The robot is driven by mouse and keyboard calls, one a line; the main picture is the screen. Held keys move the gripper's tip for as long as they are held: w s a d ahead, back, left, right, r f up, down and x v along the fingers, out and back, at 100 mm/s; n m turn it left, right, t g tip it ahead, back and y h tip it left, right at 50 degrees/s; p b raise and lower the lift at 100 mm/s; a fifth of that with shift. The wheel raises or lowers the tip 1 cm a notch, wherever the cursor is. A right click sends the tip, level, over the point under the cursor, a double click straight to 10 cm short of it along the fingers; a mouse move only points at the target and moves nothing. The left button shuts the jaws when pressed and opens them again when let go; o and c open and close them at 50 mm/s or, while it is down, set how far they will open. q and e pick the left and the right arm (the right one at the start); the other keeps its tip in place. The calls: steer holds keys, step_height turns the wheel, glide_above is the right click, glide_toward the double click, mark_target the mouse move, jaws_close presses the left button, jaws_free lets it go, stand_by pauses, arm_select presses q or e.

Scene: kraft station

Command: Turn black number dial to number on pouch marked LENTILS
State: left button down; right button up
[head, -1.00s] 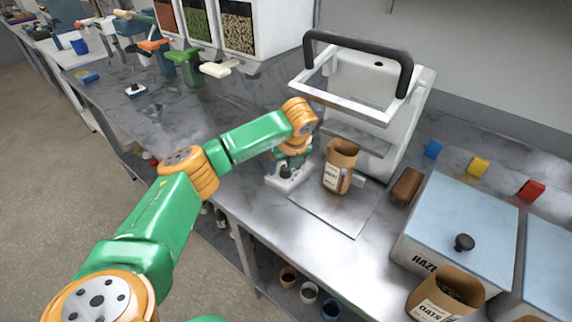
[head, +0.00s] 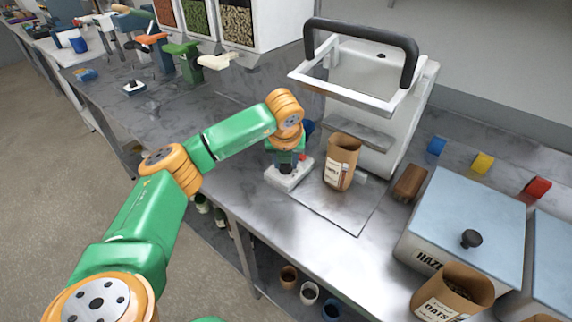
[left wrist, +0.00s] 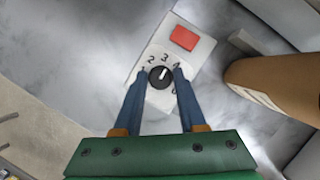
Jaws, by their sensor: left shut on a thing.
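The black number dial (left wrist: 159,77) sits on a white control box (left wrist: 136,92) with printed numbers; 2, 3 and 4 are readable, others are partly covered by the fingers. Its white pointer mark points up, close to the 3. My left gripper (left wrist: 160,80) is shut on the dial, a blue finger on each side. In the head view my left gripper (head: 287,162) points down over the white box (head: 280,178) and hides the dial. A brown pouch (head: 341,163) with a white label stands right of the box; its lettering is too small to read.
A white sealing machine (head: 395,130) with a black handle stands behind the pouch. A red square (left wrist: 184,38) is on the control box. A brown block (head: 410,183), a HAZE-lettered bin (head: 480,205) and an OATS pouch (head: 440,305) are at right.

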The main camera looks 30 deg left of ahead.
arm_select(q)
steer(key=shift+m+h+b, duration=0.4)
steer(key=shift+m+b, duration=0.05)
steer(key=shift+m, duration=0.65)
steer(key=shift+a+m+t+h, duration=0.1)
steer(key=shift+m+t+h, duration=0.2)
steer(key=shift+m, duration=0.6)
steer(key=c, duration=0.5)
jaws_free()
steer(key=shift+s, duration=0.1)
